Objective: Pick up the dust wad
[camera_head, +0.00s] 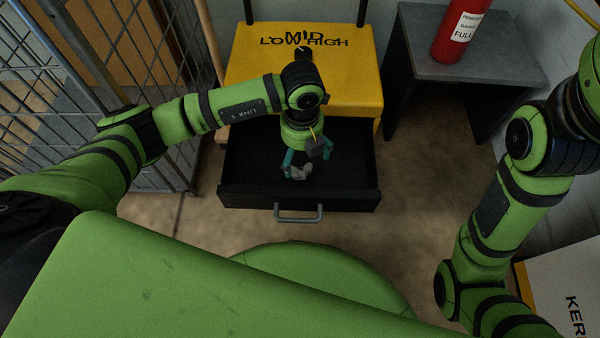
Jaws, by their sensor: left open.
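The dust wad (298,173) is a small pale grey clump in the black open drawer (349,192) of the yellow machine. My left gripper (307,163) reaches down into the drawer from above, with its teal fingers spread apart. The wad shows between and just below the fingertips, nearer the left finger. I cannot tell whether a finger touches it. My right arm is at the right edge, and its gripper is out of the picture.
The yellow machine (348,82) has a dial and LOW, MID, HIGH lettering on top. The drawer's grey handle (299,218) faces me. A wire cage (50,90) stands left. A grey table (425,62) with a red extinguisher (458,35) stands right.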

